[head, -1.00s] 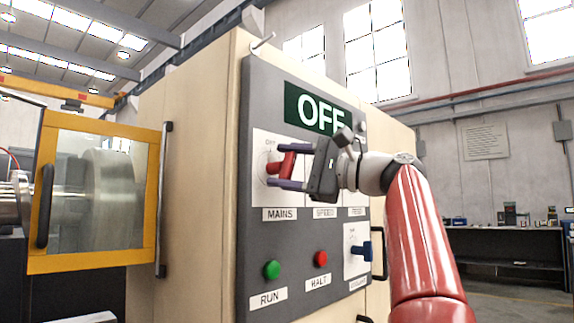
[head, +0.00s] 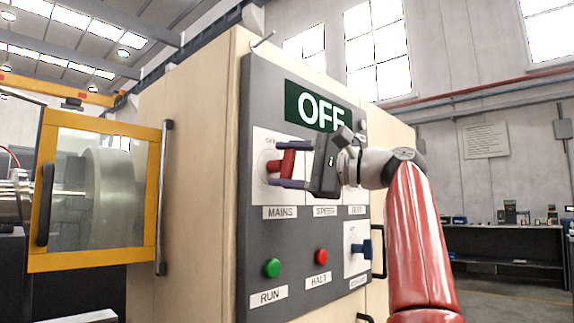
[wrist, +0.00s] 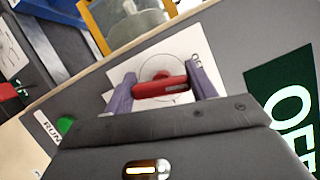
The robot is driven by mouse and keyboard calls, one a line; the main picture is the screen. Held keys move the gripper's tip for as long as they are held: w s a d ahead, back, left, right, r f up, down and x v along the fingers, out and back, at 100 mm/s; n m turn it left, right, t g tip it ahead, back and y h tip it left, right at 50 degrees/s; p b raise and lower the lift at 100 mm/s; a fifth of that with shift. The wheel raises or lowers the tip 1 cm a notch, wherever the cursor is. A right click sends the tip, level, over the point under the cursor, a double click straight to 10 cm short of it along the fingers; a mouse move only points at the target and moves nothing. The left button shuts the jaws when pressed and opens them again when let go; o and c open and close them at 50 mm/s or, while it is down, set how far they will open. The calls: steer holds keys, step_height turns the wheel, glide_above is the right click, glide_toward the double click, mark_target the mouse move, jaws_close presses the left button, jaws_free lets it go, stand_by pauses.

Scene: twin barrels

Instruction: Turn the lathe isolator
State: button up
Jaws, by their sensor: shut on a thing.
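The lathe isolator is a red handle (head: 284,164) on a white plate labelled MAINS, on the grey control panel (head: 300,235). My gripper (head: 288,166) reaches it from the right, with one purple finger above the handle and one below. In the wrist view the red handle (wrist: 160,88) lies between the two fingers (wrist: 162,90), which are shut on its ends. A round dial shows behind the handle. The green sign (head: 318,107) above reads OFF, its last letter partly covered by my gripper.
A green RUN button (head: 272,268) and a red HALT button (head: 321,256) sit below. A blue handle (head: 361,249) is at the panel's lower right. A yellow-framed guard (head: 95,190) stands at the left. A bench (head: 500,245) is far right.

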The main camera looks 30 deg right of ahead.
steer(key=shift+f, duration=0.1)
steer(key=o, duration=1)
steer(key=shift+s+d, duration=0.1)
steer(key=v, duration=0.7)
steer(key=shift+s+d, duration=0.2)
steer(key=shift+s, duration=0.05)
steer(key=shift+c, duration=0.6)
